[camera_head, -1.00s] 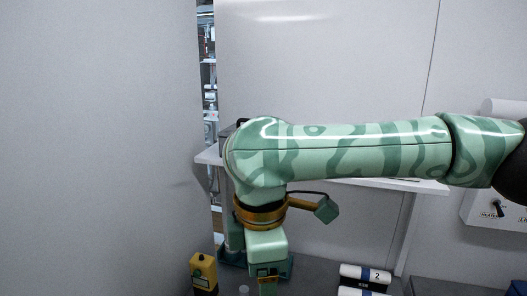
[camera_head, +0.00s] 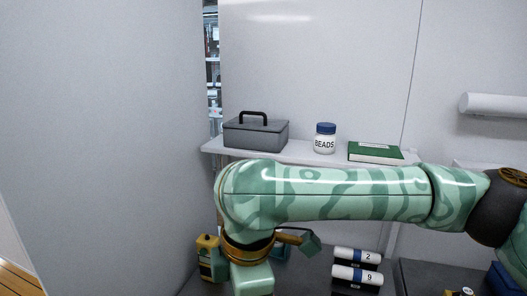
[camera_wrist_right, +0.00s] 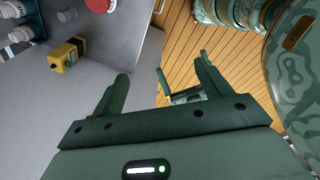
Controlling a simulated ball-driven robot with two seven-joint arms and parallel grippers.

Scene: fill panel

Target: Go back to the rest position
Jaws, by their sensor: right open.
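My right arm (camera_head: 340,192) comes in from the right in the head view and bends down at its left end. Its gripper is below the edge of that view. In the right wrist view my right gripper (camera_wrist_right: 163,84) has its two fingers spread wide apart. Nothing is held between them; wooden floor and a grey surface show behind the gap. My left gripper is in neither view.
A shelf (camera_head: 213,145) behind the arm bears a grey box (camera_head: 256,134), a beads jar (camera_head: 325,139) and a green book (camera_head: 375,152). A yellow device (camera_wrist_right: 66,54) and red knob (camera_wrist_right: 98,4) lie near the gripper. A wall closes the left.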

